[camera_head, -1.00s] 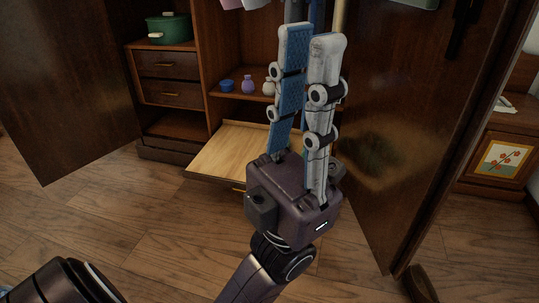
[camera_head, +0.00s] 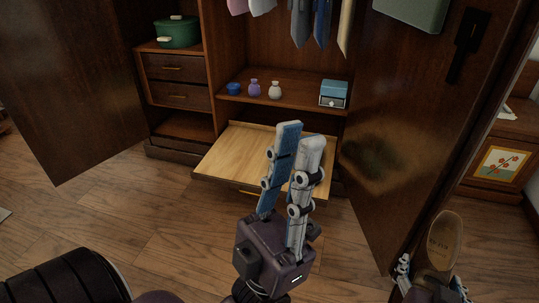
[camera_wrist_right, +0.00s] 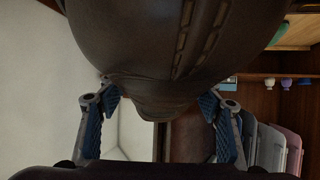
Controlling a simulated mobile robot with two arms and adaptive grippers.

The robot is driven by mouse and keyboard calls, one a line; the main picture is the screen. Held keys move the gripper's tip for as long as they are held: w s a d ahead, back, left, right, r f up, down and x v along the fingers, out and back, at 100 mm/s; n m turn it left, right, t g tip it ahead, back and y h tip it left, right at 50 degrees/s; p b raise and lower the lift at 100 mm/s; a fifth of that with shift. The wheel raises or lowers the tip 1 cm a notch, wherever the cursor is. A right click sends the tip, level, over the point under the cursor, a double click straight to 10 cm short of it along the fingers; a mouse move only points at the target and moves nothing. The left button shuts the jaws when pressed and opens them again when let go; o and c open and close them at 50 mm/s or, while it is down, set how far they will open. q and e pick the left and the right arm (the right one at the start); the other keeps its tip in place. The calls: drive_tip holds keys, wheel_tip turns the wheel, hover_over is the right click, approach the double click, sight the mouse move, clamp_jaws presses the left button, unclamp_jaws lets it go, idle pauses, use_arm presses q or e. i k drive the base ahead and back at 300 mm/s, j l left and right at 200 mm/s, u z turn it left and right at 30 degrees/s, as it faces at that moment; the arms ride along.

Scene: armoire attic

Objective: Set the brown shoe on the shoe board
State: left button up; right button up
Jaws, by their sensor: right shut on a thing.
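The brown shoe (camera_head: 444,240) is at the lower right of the head view, upended with its sole facing the camera. My right gripper (camera_head: 433,277) is shut on it, with a finger at each side. In the right wrist view the shoe (camera_wrist_right: 170,45) fills the upper middle, between the gripper's fingers (camera_wrist_right: 160,103). The shoe board (camera_head: 232,155) is a pale wooden pull-out panel low in the armoire, bare where visible.
The open right door (camera_head: 400,150) stands between the shoe and the board. The left door (camera_head: 65,90) is open too. A shelf above the board holds small bottles (camera_head: 254,89) and a blue box (camera_head: 333,94). Clothes (camera_head: 322,22) hang above. The floor in front is clear.

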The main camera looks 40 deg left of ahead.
sight(227, 150)
drive_tip(key=i+j+z, duration=0.1)
drive_tip(key=j+z, duration=0.15)
drive_tip(key=j, duration=1.9)
drive_tip(key=j+z, duration=0.25)
drive_tip(key=j, duration=1.95)
drive_tip(key=i+j, duration=0.1)
drive_tip(key=j, duration=0.2)
drive_tip(key=i+j, duration=0.1)
drive_tip(key=j, duration=0.2)
drive_tip(key=i+j, duration=0.1)
drive_tip(key=j, duration=0.2)
